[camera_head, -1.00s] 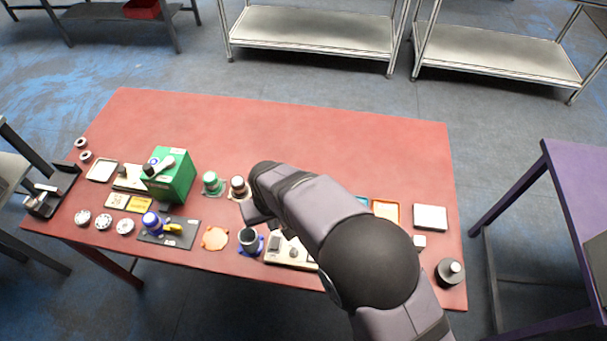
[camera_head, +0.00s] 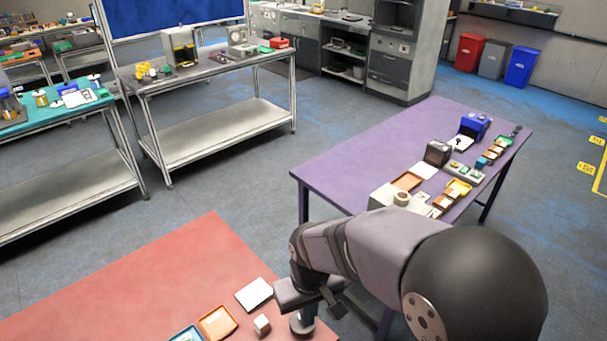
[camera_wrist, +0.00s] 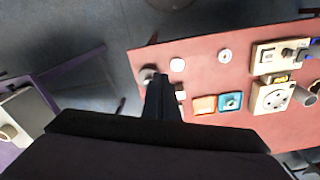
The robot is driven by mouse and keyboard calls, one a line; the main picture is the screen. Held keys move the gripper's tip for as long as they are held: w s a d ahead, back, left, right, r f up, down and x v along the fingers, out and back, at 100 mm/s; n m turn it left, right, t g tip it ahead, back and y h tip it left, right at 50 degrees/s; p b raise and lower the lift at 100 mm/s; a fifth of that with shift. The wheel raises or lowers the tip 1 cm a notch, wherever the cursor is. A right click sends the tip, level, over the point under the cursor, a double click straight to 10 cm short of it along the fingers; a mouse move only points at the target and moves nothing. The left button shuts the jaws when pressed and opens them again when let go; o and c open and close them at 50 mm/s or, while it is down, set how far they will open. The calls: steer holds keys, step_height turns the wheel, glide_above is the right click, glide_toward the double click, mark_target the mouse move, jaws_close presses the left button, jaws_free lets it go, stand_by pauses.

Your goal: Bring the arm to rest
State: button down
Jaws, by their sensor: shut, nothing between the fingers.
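My gripper (camera_head: 334,304) is shut and empty. It is over the right end of the red table (camera_head: 130,290), above a dark round piece with a knob (camera_head: 303,322) and partly in front of it. In the wrist view, my closed fingers (camera_wrist: 163,82) point over the table's edge region, beside the same dark piece (camera_wrist: 147,75). My arm reaches in from the lower right and hides part of the table's right side.
A white tray (camera_head: 254,293), a small white block (camera_head: 262,324), an orange tray (camera_head: 217,322) and a teal tray (camera_head: 186,335) lie left of my gripper. A purple table (camera_head: 340,165) with several items stands behind my arm. Floor shows between the tables.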

steer(key=s+d+m, duration=0.2)
steer(key=s+d, duration=0.2)
steer(key=d, duration=0.4)
steer(key=s+d+m, duration=0.3)
steer(key=s+d, duration=0.1)
steer(key=d, duration=0.4)
steer(key=shift+r+g, duration=0.3)
steer(key=shift+s, duration=0.1)
